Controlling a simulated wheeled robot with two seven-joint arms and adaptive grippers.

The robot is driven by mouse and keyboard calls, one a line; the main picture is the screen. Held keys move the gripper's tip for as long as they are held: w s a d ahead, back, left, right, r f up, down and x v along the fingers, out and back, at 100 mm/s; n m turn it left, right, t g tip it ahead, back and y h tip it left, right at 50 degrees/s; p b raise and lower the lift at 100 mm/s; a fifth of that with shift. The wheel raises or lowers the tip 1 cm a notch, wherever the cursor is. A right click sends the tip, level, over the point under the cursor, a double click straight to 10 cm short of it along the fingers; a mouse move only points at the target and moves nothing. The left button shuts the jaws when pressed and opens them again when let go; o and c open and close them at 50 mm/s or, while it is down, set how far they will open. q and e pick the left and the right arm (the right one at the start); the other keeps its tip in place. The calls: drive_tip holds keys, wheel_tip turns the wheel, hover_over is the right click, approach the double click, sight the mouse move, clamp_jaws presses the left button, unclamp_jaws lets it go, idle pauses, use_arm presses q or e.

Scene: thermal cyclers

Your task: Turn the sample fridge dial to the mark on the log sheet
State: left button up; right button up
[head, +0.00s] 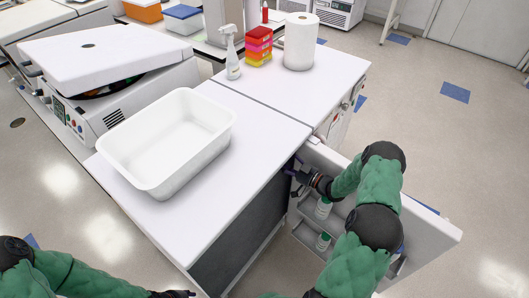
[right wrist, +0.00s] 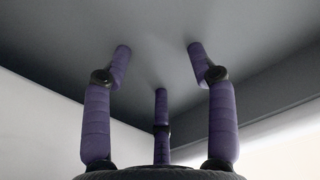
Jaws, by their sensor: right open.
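The sample fridge appears to be under the white counter, with its door (head: 425,225) swung open to the right. The fridge's front (head: 240,235) below the counter looks dark grey. My right gripper (head: 294,172) is at the fridge opening by the counter edge, near the door's hinge side. In the right wrist view its purple fingers (right wrist: 160,85) are spread and empty, facing a plain grey surface (right wrist: 150,30); contact cannot be told. My left gripper (head: 178,294) is at the bottom edge, mostly cut off. I see no dial or log sheet.
A spray bottle (head: 231,55), coloured boxes (head: 258,45) and a paper roll (head: 300,42) stand farther back.

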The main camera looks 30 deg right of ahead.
drive_tip(key=b+x, duration=0.3)
drive_tip(key=x, duration=0.7)
